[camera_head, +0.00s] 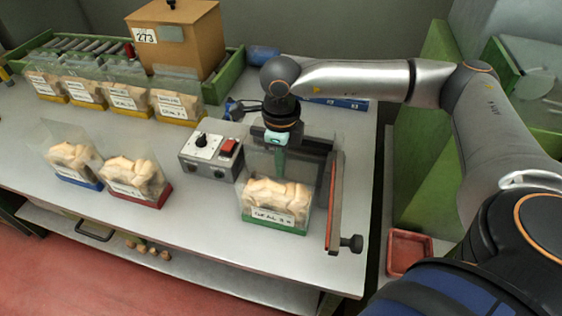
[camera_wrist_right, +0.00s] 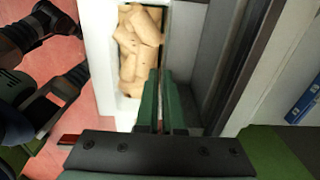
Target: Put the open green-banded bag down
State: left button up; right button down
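The open green-banded bag (camera_head: 275,203) is a clear bag of cork stoppers with a white label and a green band at its base. It stands upright near the right end of the grey table, its base seeming to rest on the top. My right gripper (camera_head: 279,172) is above it, its green fingers pointing down at the bag's clear upper part. In the right wrist view the fingers (camera_wrist_right: 162,102) are close together, seemingly pinching the film, beside the corks in the bag (camera_wrist_right: 137,45). The pinched film itself is hard to see. My left gripper does not show in the head view.
A grey control box (camera_head: 209,155) with a red switch stands left of the bag. An upright frame with a reddish edge (camera_head: 335,205) is close on its right. Red-banded (camera_head: 135,178) and blue-banded (camera_head: 74,163) bags stand left. Yellow-banded bags and a cardboard box (camera_head: 190,45) are behind.

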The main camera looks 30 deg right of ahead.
jog(key=shift+f, duration=0.15)
jog(key=c, duration=1)
grip_release()
jog(key=shift+c, duration=0.2)
notch_tip(320, 180, up, 12)
jog(key=shift+r+b, duration=0.25)
jog(key=shift+b, duration=0.1)
